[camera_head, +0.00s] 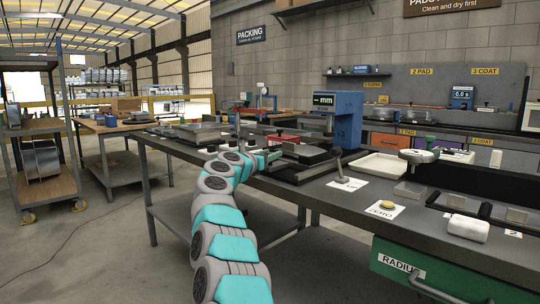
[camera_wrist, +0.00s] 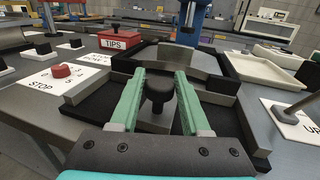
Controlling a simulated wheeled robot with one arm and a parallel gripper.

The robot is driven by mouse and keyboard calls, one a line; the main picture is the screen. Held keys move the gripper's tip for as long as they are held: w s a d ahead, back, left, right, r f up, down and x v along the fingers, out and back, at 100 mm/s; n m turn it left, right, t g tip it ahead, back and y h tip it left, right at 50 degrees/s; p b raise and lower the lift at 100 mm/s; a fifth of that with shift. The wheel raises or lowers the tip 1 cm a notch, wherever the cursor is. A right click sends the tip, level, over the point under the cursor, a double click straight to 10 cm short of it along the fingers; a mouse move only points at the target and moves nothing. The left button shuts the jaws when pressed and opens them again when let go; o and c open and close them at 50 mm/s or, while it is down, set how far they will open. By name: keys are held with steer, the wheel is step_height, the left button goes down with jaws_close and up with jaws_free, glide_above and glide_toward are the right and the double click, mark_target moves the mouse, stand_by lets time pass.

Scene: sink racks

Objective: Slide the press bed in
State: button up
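The press (camera_head: 347,118) has a blue column with an "mm" display and stands on the bench; its blue column base also shows in the wrist view (camera_wrist: 192,25). Its bed (camera_head: 303,157) is a low dark and grey metal assembly in front of the column. In the wrist view a black round knob (camera_wrist: 158,88) stands on a grey block at the near side of the bed. My gripper (camera_wrist: 160,80) is open, with its green fingers on either side of this knob. I cannot tell whether either finger touches it.
A lever with a round end (camera_head: 336,152) stands right of the bed, by an "UP" card (camera_wrist: 298,122). A red knob (camera_wrist: 61,71) on a "STOP" card is at left. A red TIPS box (camera_wrist: 116,45) and a white tray (camera_head: 383,166) are nearby.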

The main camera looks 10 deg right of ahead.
jaws_close()
stand_by(1.0)
